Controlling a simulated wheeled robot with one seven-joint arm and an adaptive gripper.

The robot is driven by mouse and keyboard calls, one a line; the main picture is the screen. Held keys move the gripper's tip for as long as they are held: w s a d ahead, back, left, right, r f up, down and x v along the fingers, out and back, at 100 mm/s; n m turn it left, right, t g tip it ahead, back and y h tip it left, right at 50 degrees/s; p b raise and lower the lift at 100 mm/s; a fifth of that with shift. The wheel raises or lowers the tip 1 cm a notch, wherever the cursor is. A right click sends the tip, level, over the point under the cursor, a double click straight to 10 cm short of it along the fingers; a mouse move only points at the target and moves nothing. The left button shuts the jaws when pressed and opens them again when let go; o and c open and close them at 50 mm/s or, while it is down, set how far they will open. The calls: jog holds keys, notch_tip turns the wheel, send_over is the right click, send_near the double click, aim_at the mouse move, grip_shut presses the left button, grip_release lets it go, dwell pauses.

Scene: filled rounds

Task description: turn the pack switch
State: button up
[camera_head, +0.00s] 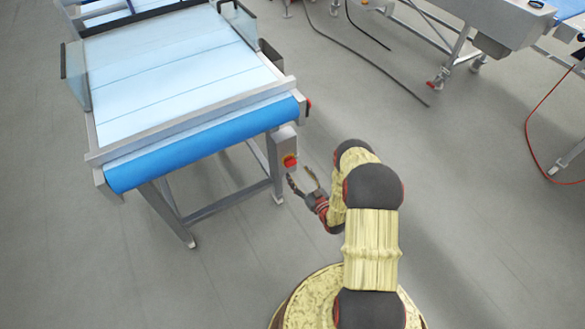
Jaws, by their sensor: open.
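A red switch (290,161) sits on the front of a grey metal box at the right end of the conveyor table (188,128), below the blue roller. I take it to be the pack switch; its setting is too small to read. My gripper (303,180) is open, its two dark fingers apart, just below and right of the red switch. Whether a finger touches the switch cannot be told from this view. Nothing shows between the fingers.
The conveyor's metal legs (168,215) stand left of my gripper. Another steel machine (490,20) stands at the top right. A dark hose (370,62) and a red cable (530,135) lie on the grey floor. The floor at the lower left is clear.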

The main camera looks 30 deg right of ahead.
aim_at(292, 165)
jog(key=shift+w+b, duration=0.75)
jog(key=shift+w, duration=2)
jog(key=c, duration=0.3)
jog(key=c, duration=0.8)
jog(key=shift+c, duration=0.4)
